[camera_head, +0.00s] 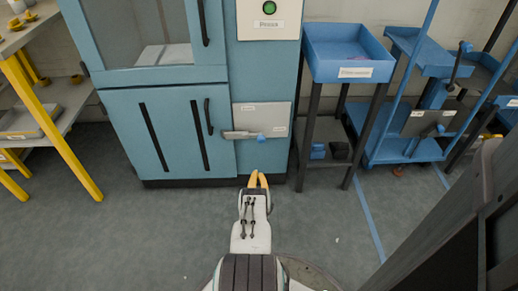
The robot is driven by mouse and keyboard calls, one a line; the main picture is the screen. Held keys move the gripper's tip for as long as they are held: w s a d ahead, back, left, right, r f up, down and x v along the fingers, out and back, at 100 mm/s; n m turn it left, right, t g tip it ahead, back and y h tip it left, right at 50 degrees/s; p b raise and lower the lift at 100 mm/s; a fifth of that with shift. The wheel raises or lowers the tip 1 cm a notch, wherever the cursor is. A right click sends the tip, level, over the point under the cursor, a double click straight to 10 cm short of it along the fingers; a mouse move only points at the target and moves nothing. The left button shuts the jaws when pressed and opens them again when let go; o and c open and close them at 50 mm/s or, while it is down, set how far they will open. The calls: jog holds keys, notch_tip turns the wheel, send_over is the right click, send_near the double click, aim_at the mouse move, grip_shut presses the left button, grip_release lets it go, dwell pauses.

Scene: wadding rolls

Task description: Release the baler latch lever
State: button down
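The blue baler (168,130) stands against the wall, left of the picture's middle. Its latch lever (240,134) is a grey bar lying roughly level across a pale plate (278,113), right of the lower door. A blue knob (261,138) is at the lever's right end. My gripper (258,174), with two orange-yellow fingers, appears just below the lever in the picture and looks empty. The fingertips are close together; I cannot tell whether they touch. The gap in depth to the lever is unclear.
A blue tray stand (348,52) is right of the baler, with small dark items on its lower shelf. A blue cart (395,150) stands farther right. A yellow-legged shelf (60,140) is at left. Grey floor is clear in front of the baler. A dark structure fills the lower right.

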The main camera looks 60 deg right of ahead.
aim_at(245, 138)
jog(key=w+d+r+b, duration=0.4)
jog(key=d+r+b, duration=0.2)
jog(key=d+b, duration=0.3)
jog(key=shift+b, duration=0.4)
dwell(0.4)
jog(key=shift+r, duration=0.1)
